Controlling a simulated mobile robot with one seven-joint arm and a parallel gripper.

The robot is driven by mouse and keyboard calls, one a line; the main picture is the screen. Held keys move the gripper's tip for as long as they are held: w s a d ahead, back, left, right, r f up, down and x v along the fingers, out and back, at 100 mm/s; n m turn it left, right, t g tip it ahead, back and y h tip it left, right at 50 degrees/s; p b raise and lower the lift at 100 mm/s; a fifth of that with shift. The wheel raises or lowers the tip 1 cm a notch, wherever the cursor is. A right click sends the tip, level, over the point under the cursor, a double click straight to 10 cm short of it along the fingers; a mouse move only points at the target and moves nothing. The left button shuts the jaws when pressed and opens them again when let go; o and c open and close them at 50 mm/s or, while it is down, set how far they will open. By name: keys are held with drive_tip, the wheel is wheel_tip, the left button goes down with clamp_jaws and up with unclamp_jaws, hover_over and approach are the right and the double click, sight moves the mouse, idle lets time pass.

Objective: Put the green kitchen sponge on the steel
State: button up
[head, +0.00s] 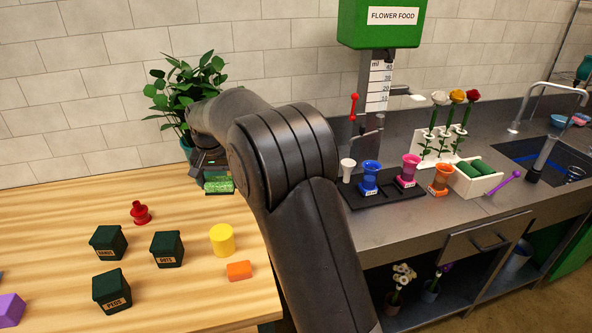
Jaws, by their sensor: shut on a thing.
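My gripper (214,174) points down at the back right of the wooden table (60,220), beside the potted plant. It is shut on the green kitchen sponge (219,185), whose speckled green face shows under the jaws. I cannot tell whether the sponge touches the surface below it. The steel counter (400,218) lies to the right, and my arm hides the part of it nearest the gripper.
A black tray (384,196) with funnel-shaped cups, a white box (474,181) with green blocks, a flower rack (437,147) and a dispenser (381,24) occupy the counter. Dark green boxes (108,243), a yellow cylinder (222,240) and an orange block (239,271) stand on the table.

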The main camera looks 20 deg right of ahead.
drive_tip(key=s+d+f+m+g+h, duration=0.1)
drive_tip(key=s+d+m, duration=0.2)
drive_tip(key=d+m, duration=0.85)
drive_tip(key=s+d+f+m+g, duration=0.1)
drive_tip(key=s+d+m, duration=0.3)
drive_tip(key=d, duration=1.4)
drive_tip(key=s+d+m+g+y, duration=0.1)
drive_tip(key=s+d+m, duration=0.75)
drive_tip(key=d, duration=0.25)
drive_tip(key=s+d+m+g, duration=0.1)
drive_tip(key=s+d+m, duration=0.7)
drive_tip(key=d+m, duration=0.25)
hover_over(384, 227)
drive_tip(key=shift+n, duration=0.45)
wheel_tip(384, 227, down, 7)
drive_tip(key=shift+w+r, duration=0.15)
drive_tip(key=shift+f, duration=2.05)
